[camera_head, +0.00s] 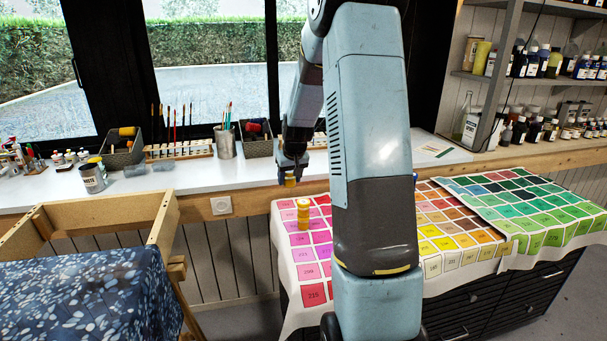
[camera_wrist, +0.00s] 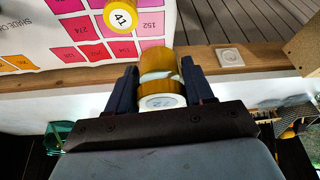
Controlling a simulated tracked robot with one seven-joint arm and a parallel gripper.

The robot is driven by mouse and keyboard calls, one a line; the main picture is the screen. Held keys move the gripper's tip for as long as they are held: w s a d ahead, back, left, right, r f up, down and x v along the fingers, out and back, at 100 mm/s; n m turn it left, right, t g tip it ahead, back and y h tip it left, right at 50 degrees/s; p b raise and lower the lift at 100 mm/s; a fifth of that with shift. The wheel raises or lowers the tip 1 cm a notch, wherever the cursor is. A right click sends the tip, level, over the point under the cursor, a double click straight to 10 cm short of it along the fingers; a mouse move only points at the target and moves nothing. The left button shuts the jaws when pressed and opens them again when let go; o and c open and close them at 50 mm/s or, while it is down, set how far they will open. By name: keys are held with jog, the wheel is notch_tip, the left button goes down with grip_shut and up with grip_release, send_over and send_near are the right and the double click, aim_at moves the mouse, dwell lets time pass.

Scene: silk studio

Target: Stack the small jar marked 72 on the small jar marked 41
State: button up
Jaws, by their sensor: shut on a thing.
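My gripper (camera_wrist: 161,82) is shut on a small amber-yellow jar (camera_wrist: 162,66) with a pale band and a white lid. The lid's mark is hard to read in the wrist view but looks like 72. In the head view, my gripper (camera_head: 290,178) holds this jar (camera_head: 290,181) in the air near the worktop's front edge. The small jar marked 41 (camera_wrist: 122,14) has a white lid and yellow sides. It stands on the colour chart cloth, ahead of the gripper and apart from the held jar. A yellow jar shape (camera_head: 303,213) shows there in the head view.
The colour chart cloth (camera_head: 312,270) covers a dark cabinet and is clear around the standing jar. The white worktop (camera_head: 235,172) behind holds brushes, pots and bins. A wooden frame (camera_head: 165,225) with blue patterned fabric (camera_head: 85,290) stands at left. Shelves of bottles (camera_head: 535,85) are at right.

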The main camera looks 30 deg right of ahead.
aim_at(302, 200)
jog(key=s+d+r, duration=0.1)
jog(key=s+d, duration=0.1)
jog(key=d, duration=0.2)
jog(key=shift+n, duration=0.3)
jog(key=shift+s+f, duration=0.1)
jog(key=shift+f, duration=3.1)
jog(key=shift+f, duration=0.5)
jog(key=o, duration=1.2)
jog(key=shift+c, duration=0.2)
jog(key=shift+r, duration=0.1)
